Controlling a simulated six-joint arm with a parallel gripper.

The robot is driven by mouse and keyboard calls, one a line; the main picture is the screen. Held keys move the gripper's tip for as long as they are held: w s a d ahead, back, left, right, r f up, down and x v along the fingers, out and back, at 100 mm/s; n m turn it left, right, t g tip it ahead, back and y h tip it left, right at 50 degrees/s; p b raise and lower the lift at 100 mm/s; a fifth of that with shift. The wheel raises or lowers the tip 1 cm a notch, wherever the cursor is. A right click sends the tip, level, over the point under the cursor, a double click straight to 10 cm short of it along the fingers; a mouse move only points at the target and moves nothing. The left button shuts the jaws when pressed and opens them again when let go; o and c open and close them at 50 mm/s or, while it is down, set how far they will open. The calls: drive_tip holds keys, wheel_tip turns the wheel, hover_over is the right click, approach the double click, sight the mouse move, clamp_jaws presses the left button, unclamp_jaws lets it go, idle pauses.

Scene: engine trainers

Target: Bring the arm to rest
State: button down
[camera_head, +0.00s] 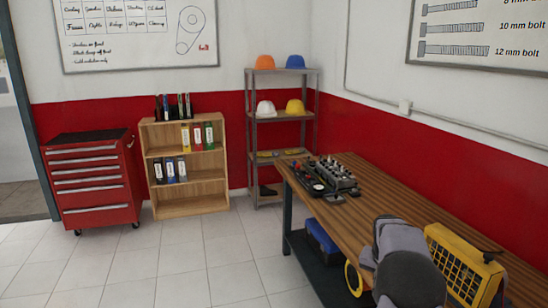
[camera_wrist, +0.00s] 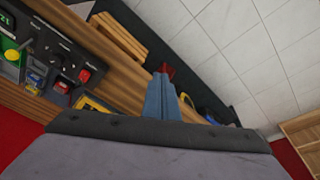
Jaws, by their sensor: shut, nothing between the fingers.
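My arm shows as grey rounded links (camera_head: 405,270) in the head view, at the lower right over the front part of the wooden workbench (camera_head: 385,195). My gripper is not clearly seen there. In the wrist view, my gripper (camera_wrist: 163,82) shows as two blue-grey fingers close together past the dark wrist edge. It is shut and holds nothing. The bench top crosses the left of that view, with the floor to the right. Whether the fingertips touch anything cannot be told, but they appear free.
An engine trainer (camera_head: 330,176) stands on the bench's far end. A yellow unit with a dark grille (camera_head: 465,265) stands right beside my arm. A blue box (camera_head: 322,245) sits on the lower shelf. A red tool cabinet (camera_head: 92,185) and wooden bookcase (camera_head: 190,170) stand behind. The floor left of the bench is clear.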

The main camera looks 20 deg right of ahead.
drive_tip(key=s+a+n+y, duration=0.1)
drive_tip(key=s+a+n, duration=0.35)
drive_tip(key=a, duration=0.95)
drive_tip(key=s+a+n+y, duration=0.1)
drive_tip(key=s+a+n, duration=0.35)
drive_tip(key=a, duration=0.85)
drive_tip(key=s+a+f+n, duration=0.1)
drive_tip(key=s+a, duration=0.2)
drive_tip(key=s, duration=0.3)
drive_tip(key=s+a+f+g, duration=0.1)
drive_tip(key=s+a+f, duration=0.1)
drive_tip(key=s+a, duration=0.2)
drive_tip(key=shift+s+n+y, duration=0.3)
drive_tip(key=shift+s+n, duration=0.1)
drive_tip(key=shift+s, duration=0.65)
